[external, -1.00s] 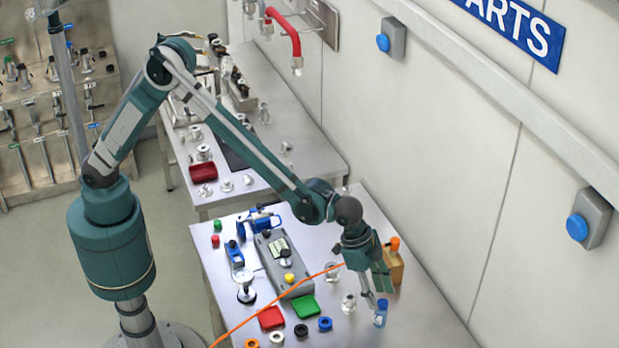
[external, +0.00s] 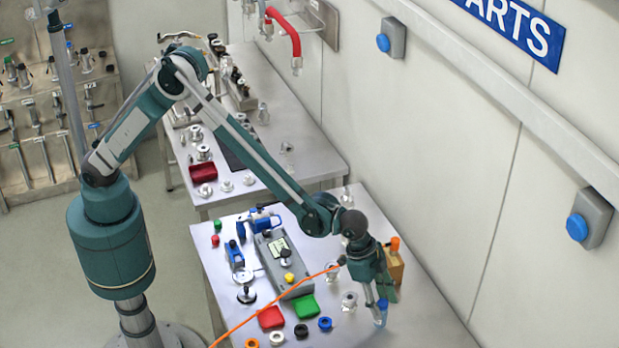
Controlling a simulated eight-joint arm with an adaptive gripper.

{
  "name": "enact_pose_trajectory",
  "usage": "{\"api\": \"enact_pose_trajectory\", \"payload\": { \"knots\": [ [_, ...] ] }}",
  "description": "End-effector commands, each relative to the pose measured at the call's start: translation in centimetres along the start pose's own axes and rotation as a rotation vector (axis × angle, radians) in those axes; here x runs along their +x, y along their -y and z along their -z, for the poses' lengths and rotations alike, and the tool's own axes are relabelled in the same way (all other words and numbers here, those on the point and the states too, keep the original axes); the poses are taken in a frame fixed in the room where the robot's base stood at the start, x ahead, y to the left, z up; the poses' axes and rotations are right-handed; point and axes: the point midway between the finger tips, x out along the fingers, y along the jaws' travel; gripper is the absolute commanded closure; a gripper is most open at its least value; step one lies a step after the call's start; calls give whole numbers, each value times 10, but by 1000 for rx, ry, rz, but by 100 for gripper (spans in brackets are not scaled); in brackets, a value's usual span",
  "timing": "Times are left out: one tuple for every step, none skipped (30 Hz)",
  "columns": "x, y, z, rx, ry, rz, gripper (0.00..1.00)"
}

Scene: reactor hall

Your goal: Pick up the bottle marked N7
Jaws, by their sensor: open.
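The fingers are open and partly hide the bottle. I cannot tell whether they touch it.
A wooden block with an orange-topped item (external: 395,262) stands close behind my gripper. A clear glass piece (external: 349,301) stands just left. An orange cable (external: 270,305) crosses the table. A green pad (external: 306,305) and a red pad (external: 271,317) lie left. The table's right front is clear.

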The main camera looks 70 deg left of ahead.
Motion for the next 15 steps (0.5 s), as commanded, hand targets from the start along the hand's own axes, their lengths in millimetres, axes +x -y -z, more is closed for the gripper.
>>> {"api": "enact_pose_trajectory", "payload": {
  "knots": [
    [3,0,0,0,0,0,59],
    [4,0,0,0,0,0,59],
    [5,0,0,0,0,0,59],
    [5,0,0,0,0,0,59],
    [6,0,0,0,0,0,59],
    [6,0,0,0,0,0,59],
    [6,0,0,0,0,0,59],
    [6,0,0,0,0,0,59],
    [6,0,0,0,0,0,59],
    [6,0,0,0,0,0,59],
    [6,0,0,0,0,0,59],
    [6,0,0,0,0,0,59],
    [6,0,0,0,0,0,59],
    [6,0,0,0,0,0,59],
    [6,0,0,0,0,0,59]
  ]
}}
